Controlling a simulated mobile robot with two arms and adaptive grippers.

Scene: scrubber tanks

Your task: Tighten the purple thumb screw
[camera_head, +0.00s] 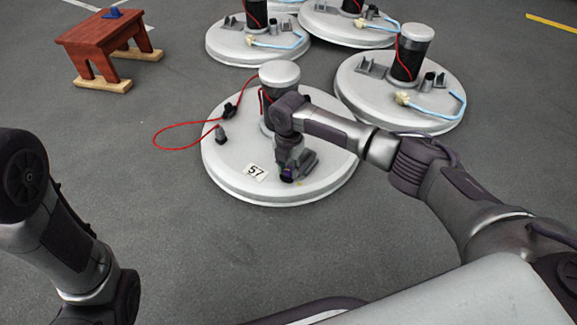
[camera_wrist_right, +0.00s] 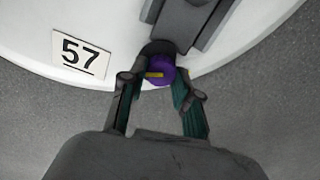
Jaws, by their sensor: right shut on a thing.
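The purple thumb screw (camera_wrist_right: 159,72) shows in the right wrist view near the rim of the round white lid. It has a small yellow mark on its face. My right gripper (camera_wrist_right: 160,92) has a fingertip on each side of the screw and is shut on it. In the head view my right gripper (camera_head: 290,176) points down at the front of the lid marked 57 (camera_head: 255,172), and a bit of purple (camera_head: 287,173) shows there. The screw is mostly hidden in the head view. My left arm is at the left edge, with its gripper out of view.
A grey bracket (camera_wrist_right: 185,20) stands right behind the screw. A red cable (camera_head: 168,146) loops off the lid's left side. Other white lids (camera_head: 440,75) stand behind. A red wooden stool (camera_head: 85,42) with a blue object stands at the back left. The front floor is clear.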

